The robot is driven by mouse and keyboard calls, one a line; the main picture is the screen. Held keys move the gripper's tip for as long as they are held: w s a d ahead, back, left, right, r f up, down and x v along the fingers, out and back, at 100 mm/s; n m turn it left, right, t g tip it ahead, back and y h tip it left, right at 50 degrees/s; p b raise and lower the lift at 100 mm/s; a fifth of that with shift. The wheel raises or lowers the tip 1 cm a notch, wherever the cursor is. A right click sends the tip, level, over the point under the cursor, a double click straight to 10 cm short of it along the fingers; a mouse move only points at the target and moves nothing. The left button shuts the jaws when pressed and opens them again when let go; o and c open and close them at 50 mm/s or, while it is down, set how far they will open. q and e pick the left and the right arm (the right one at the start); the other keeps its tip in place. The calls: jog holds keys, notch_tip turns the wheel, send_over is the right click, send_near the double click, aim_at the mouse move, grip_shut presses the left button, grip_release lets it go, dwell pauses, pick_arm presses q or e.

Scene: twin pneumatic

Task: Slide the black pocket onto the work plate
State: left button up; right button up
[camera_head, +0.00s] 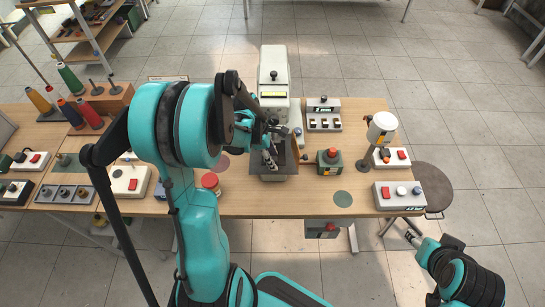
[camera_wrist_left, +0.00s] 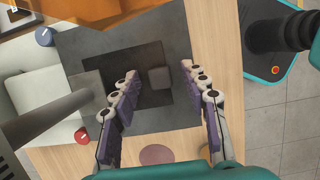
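In the left wrist view a flat black pocket (camera_wrist_left: 148,97) lies on the dark grey work plate (camera_wrist_left: 79,44). A small grey square patch (camera_wrist_left: 159,77) shows on the pocket. My left gripper (camera_wrist_left: 157,76) is open, with its purple-padded fingers spread on either side of the pocket and nothing visible between them. In the head view my left gripper (camera_head: 270,160) is over the work plate (camera_head: 289,158), in front of the white machine, and its arm hides part of the plate. My right gripper (camera_head: 412,236) is off the table at the lower right; its fingers are too small to read.
A white machine (camera_head: 273,70) stands behind the plate. A red-topped jar (camera_head: 211,182) is left. Control boxes (camera_head: 398,195) and a white-topped lamp (camera_head: 381,130) stand at the right.

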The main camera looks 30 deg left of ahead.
pick_arm(q)
jog(key=shift+r, duration=0.1)
jog(key=v, duration=1.1)
jog(key=shift+r, duration=0.4)
jog(key=shift+s+a, duration=0.1)
jog(key=shift+s, duration=0.1)
